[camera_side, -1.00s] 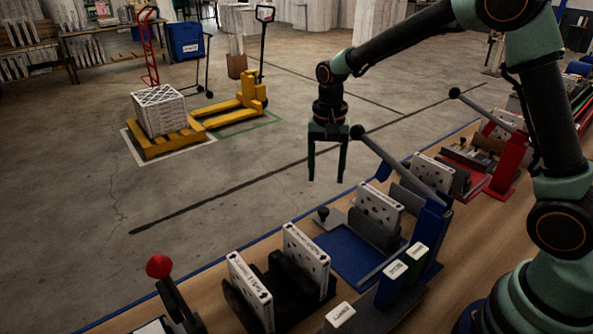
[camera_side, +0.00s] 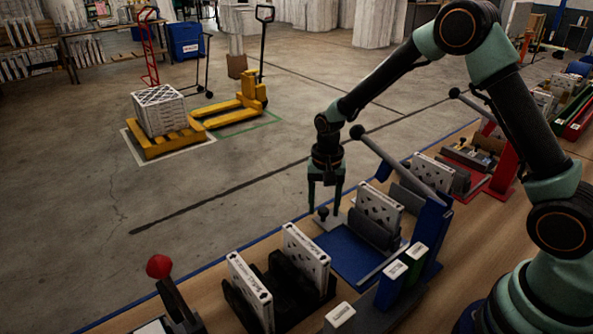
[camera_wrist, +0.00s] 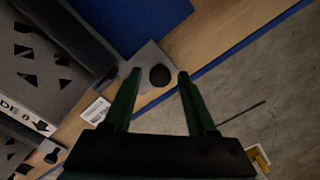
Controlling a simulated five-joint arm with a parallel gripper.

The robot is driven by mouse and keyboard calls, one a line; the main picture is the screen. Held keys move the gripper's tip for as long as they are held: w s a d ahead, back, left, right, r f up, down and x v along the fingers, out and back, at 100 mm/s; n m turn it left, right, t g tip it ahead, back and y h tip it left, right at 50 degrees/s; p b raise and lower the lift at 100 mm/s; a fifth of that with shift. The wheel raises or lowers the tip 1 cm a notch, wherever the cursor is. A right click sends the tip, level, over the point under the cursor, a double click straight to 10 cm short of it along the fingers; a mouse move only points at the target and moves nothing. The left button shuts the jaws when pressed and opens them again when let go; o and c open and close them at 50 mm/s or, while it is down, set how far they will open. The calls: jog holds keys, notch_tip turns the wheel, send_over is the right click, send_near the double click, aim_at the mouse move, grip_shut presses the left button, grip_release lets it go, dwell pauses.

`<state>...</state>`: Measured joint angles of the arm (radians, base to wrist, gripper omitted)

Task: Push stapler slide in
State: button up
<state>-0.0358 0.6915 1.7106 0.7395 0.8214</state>
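The blue stapler (camera_side: 349,258) stands on the bench, with a long grey lever above it. Its grey slide plate (camera_side: 333,222) sticks out at the far end and carries a black knob (camera_side: 323,212). In the wrist view the knob (camera_wrist: 159,75) shows on the grey slide plate (camera_wrist: 148,60) beside the blue base (camera_wrist: 135,22). My gripper (camera_side: 325,210) is open and points down over the slide, its fingers on either side of the knob. In the wrist view the knob lies between the fingertips (camera_wrist: 160,73) with gaps both sides; contact is not visible.
A white boxed filter (camera_side: 379,207) stands in a dark holder beside the slide. The raised lever (camera_side: 400,160) is close to my arm. A black rack (camera_side: 290,285) with white filters stands to the left. Open floor lies beyond the bench's blue edge.

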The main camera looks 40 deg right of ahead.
grip_shut()
dwell(1.2)
